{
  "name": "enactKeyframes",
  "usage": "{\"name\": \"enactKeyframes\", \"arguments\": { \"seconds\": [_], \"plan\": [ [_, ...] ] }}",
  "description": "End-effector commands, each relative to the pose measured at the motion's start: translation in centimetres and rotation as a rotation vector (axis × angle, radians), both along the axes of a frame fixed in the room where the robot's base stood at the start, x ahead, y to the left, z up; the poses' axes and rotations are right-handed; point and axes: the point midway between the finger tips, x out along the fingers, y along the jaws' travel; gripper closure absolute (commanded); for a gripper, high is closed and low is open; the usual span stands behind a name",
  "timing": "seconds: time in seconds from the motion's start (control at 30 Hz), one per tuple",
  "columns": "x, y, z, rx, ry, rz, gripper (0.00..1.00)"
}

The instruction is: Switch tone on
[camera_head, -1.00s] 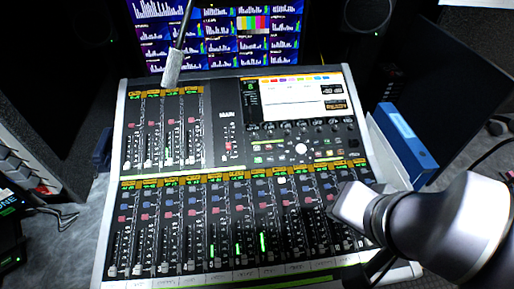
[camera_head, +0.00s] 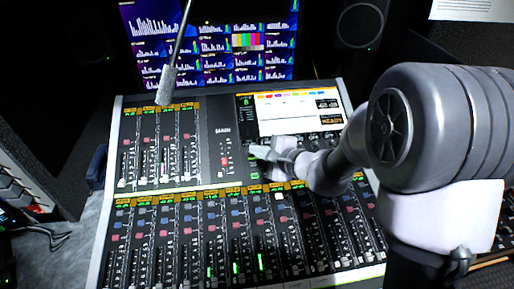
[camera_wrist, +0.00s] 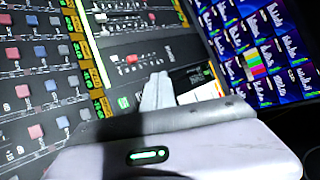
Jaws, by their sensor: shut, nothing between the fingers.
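The mixing console (camera_head: 215,172) fills the middle of the head view, with fader strips and a lit screen. My gripper (camera_head: 258,153) is shut and empty, over the button area just below the screen and right of the MAIN section. In the wrist view its closed fingers (camera_wrist: 158,88) point at the panel, but I cannot tell whether they touch it. A green-lit button (camera_head: 254,175) shows just below the fingertips; a green-lit button (camera_wrist: 123,102) also shows left of the fingers in the wrist view. I cannot read a tone label. My gripper and arm hide most buttons right of there.
The console screen (camera_head: 290,112) is just behind the gripper. A gooseneck microphone (camera_head: 167,85) hangs over the console's upper left. A wall monitor (camera_head: 210,45) with meters and colour bars stands behind, beside a dark speaker (camera_head: 360,25). Fader strips lie in front.

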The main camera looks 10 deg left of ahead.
Motion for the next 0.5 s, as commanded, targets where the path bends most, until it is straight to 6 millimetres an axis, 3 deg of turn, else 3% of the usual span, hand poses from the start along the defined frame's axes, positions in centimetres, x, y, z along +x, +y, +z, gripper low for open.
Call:
{"name": "enactKeyframes", "arguments": {
  "seconds": [0.37, 0.5],
  "plan": [
    [0.3, -0.1, -0.5, 0.003, 0.003, -0.014, 1.0],
    [0.7, 0.0, -1.6, 0.003, 0.006, -0.014, 1.0]
  ]
}}
